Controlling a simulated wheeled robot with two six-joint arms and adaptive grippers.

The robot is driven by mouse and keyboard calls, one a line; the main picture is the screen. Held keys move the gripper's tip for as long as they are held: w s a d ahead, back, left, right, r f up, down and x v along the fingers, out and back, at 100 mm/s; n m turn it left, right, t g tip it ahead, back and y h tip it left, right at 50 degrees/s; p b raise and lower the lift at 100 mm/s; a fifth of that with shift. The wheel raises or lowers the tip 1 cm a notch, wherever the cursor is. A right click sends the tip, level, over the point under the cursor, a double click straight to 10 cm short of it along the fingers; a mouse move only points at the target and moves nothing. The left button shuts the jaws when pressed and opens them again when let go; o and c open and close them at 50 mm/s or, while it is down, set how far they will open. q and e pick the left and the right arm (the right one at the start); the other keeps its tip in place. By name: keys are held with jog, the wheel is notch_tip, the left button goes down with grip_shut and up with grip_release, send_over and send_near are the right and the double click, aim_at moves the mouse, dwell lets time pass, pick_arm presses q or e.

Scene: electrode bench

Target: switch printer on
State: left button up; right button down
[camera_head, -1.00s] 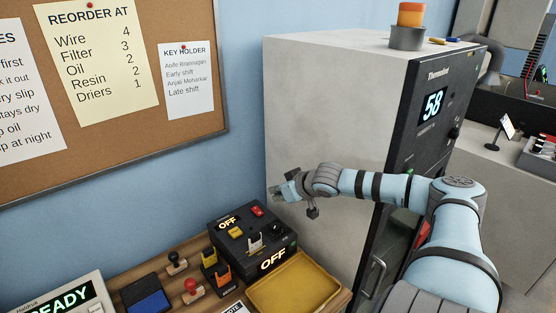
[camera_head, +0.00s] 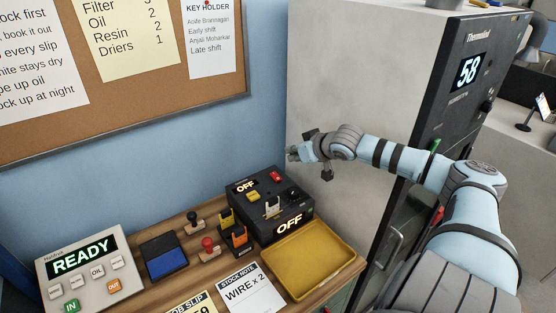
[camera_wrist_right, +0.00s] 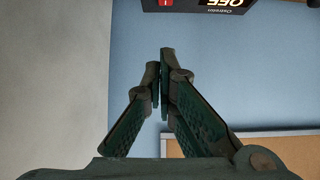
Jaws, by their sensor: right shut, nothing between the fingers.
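A black box (camera_head: 246,213) with two lit OFF displays stands at the back of the wooden bench, against the blue wall. It carries a red switch (camera_head: 276,176), a yellow part and a pale lever on its top. No label reading "printer" is legible on it. Part of the box with OFF (camera_wrist_right: 205,5) shows at the top edge of the wrist view. My right gripper (camera_head: 292,153) is above and behind the box, beside the grey cabinet. Its fingers (camera_wrist_right: 158,78) are closed together and empty, apart from the box. My left gripper is not in view.
A yellow tray (camera_head: 357,262) lies in front of the box. Orange-and-black holders (camera_head: 236,238), stamps (camera_head: 208,249), a blue pad (camera_head: 167,264) and a READY panel (camera_head: 110,277) sit leftward. The tall grey cabinet (camera_head: 345,85) bounds the right; a corkboard (camera_head: 150,112) hangs behind.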

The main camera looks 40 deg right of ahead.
notch_tip(320, 180, down, 2)
jog(key=w+f+b, duration=0.1)
jog(key=b, duration=0.5)
jog(key=p, duration=0.1)
send_over(277, 175)
jog(key=f, duration=0.3)
jog(key=shift+s+a, duration=0.1)
jog(key=shift+s, duration=0.2)
jog(key=f, duration=0.3)
jog(key=shift+w, duration=0.25)
jog(key=shift+f, duration=0.55)
